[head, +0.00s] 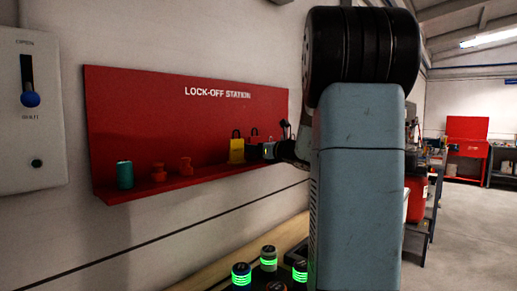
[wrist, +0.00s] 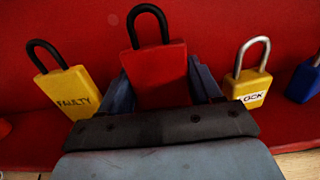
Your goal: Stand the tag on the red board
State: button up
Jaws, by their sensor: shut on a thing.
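The red board (head: 150,105), lettered LOCK-OFF STATION, hangs on the wall with a narrow red shelf along its bottom. In the wrist view, my gripper (wrist: 162,80) is shut on a red padlock (wrist: 158,62) with a black shackle, upright between the two fingers. The padlock's lower part is hidden by my gripper, so I cannot tell whether it touches the shelf. In the head view, my gripper (head: 270,151) is at the shelf's right end, partly hidden by my arm.
A yellow padlock with a silver shackle (wrist: 248,82) and a blue padlock (wrist: 304,80) are right. A teal cylinder (head: 125,175) and orange-red pieces (head: 158,172) sit on the shelf's left part.

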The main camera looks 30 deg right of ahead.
jog(key=o, duration=1.1)
